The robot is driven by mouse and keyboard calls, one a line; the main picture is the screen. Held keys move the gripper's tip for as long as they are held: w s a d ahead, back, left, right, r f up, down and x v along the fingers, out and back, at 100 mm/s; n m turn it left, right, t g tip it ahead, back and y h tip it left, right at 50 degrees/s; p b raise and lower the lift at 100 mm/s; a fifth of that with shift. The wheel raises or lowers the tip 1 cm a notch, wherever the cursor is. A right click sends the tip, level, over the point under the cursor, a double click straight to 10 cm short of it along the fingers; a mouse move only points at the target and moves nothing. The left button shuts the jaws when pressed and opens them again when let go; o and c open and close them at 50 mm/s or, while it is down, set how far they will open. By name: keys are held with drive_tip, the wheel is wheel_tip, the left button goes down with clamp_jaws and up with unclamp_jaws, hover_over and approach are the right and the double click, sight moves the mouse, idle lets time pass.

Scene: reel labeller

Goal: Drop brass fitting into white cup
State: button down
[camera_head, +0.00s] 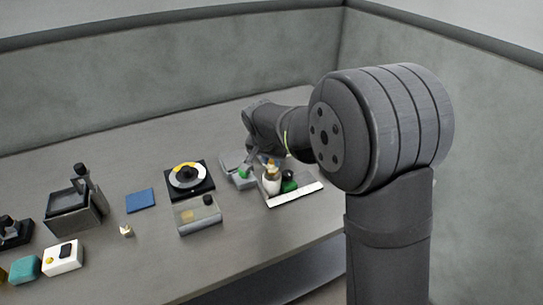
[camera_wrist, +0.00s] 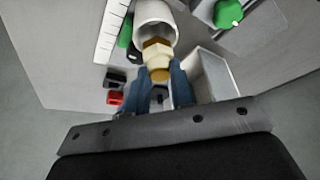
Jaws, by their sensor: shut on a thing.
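In the wrist view my gripper (camera_wrist: 160,88) is shut on the brass fitting (camera_wrist: 158,58), a hex-shaped gold piece between two blue-grey fingers. The white cup (camera_wrist: 155,17) is directly beyond the fitting, its round opening facing the camera. The fitting overlaps the cup's rim in the picture; I cannot tell whether it is inside or just above the mouth. In the head view the white cup (camera_head: 271,185) stands at the right of the table below my wrist, and the gripper's fingertips are hard to make out there.
A white strip with marks (camera_wrist: 112,30) edges the tray beside the cup. Green-capped items (camera_head: 289,182) stand close by. A turntable device (camera_head: 188,176), a clear box (camera_head: 198,217) and a blue pad (camera_head: 140,201) lie further left. Bare table separates several of them.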

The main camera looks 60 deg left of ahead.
idle(0.3)
drive_tip(key=c, duration=1.2)
unclamp_jaws()
drive_tip(key=shift+o, duration=0.2)
drive_tip(key=shift+r, duration=0.15)
drive_tip(key=v, duration=1.7)
